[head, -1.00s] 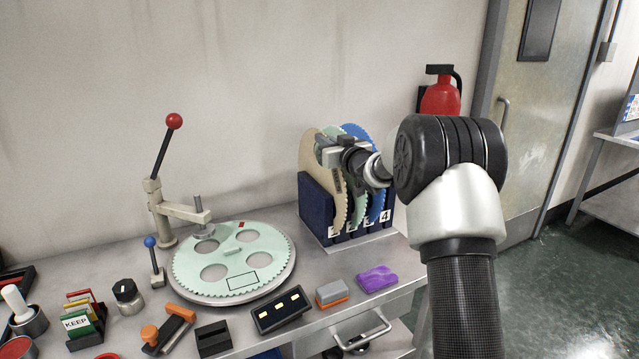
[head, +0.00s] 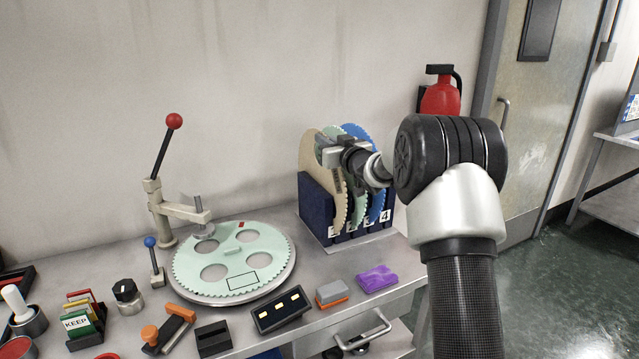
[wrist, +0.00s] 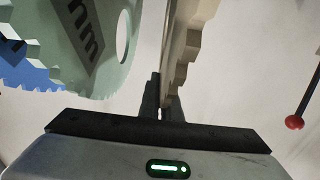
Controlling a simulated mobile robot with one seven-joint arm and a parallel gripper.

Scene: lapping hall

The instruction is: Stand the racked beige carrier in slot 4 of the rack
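The beige carrier (head: 309,152) stands upright in the leftmost slot of the dark blue rack (head: 318,208). Its toothed edge also shows in the wrist view (wrist: 190,45). My gripper (head: 326,152) is at the upper part of the carriers, reaching in from the right. In the wrist view its two fingers (wrist: 163,100) are close together, one on each side of the beige edge, and look shut on it. A pale green carrier (head: 360,190) and a blue carrier (head: 377,202) stand to the right. The number 4 label is at the rack's right end; my arm hides part of the slots.
A pale green toothed disc lies on a round plate (head: 232,262) left of the rack, beside a red-knobbed lever press (head: 160,200). A purple block (head: 377,278), a grey-orange block (head: 332,293) and a black box (head: 281,310) lie in front. A wall stands close behind.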

